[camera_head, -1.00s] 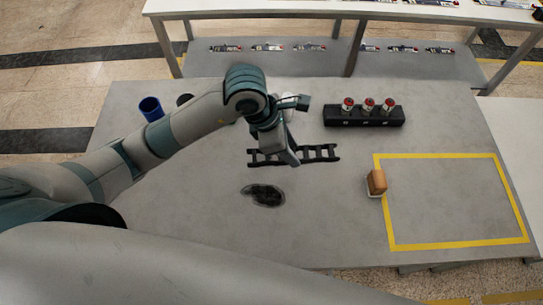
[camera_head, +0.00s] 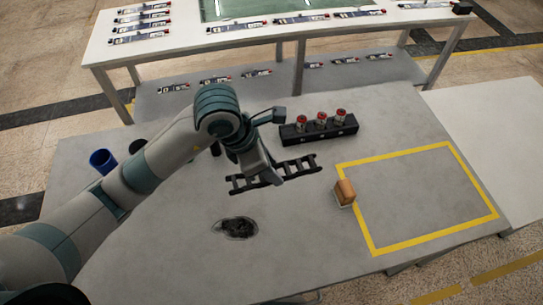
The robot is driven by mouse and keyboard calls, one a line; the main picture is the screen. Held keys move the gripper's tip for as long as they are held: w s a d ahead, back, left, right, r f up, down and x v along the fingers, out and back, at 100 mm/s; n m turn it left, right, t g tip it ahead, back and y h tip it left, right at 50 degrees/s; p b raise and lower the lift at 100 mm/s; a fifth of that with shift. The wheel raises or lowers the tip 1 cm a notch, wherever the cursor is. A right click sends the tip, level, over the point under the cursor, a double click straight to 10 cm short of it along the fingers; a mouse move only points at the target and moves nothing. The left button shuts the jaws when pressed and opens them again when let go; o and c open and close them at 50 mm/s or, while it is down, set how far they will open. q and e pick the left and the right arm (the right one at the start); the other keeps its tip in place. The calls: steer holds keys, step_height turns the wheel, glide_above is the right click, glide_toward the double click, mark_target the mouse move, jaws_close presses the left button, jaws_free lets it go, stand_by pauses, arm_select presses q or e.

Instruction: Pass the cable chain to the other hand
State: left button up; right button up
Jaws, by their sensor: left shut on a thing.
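The black cable chain (camera_head: 300,166) shows in the head view as a ladder-like strip near the middle of the grey table, its right end a little higher in the picture. My left gripper (camera_head: 272,179) is shut on the chain near its middle, and the chain sticks out on both sides of it. The gripper hides the chain's middle part. I cannot tell whether the chain touches the table. My right gripper is not in view.
A black holder (camera_head: 318,130) with three red-topped pieces stands behind the chain. A brown block (camera_head: 344,192) sits at the left edge of the yellow-taped area (camera_head: 418,240). A dark patch (camera_head: 237,228) lies in front, and a blue cup (camera_head: 102,160) stands at left.

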mark_target(239, 176)
arm_select(q)
steer(key=shift+a, duration=0.1)
stand_by(0.3)
steer(key=shift+a+f+m+g, duration=0.1)
steer(key=shift+a+m+g, duration=0.55)
steer(key=shift+m, duration=0.55)
steer(key=a+m+g, duration=0.1)
steer(key=a+m, duration=0.1)
steer(key=m, duration=0.1)
steer(key=a+m+g, duration=0.1)
steer(key=a+m, duration=0.2)
steer(key=a+r+m+g, duration=0.1)
steer(key=a+m, duration=0.1)
steer(key=m, duration=0.1)
steer(key=shift+w+a+r+y, duration=0.1)
steer(key=shift+w+a+y, duration=0.1)
steer(key=shift+y, duration=0.2)
steer(key=a+r+m+g+y, duration=0.2)
steer(key=a+r+m, duration=0.3)
steer(key=a+m, duration=0.4)
steer(key=shift+s+a+r+m+y, duration=0.15)
steer(key=shift+s+r+m+y, duration=0.05)
steer(key=shift+m+y, duration=0.55)
steer(key=shift+r, duration=0.1)
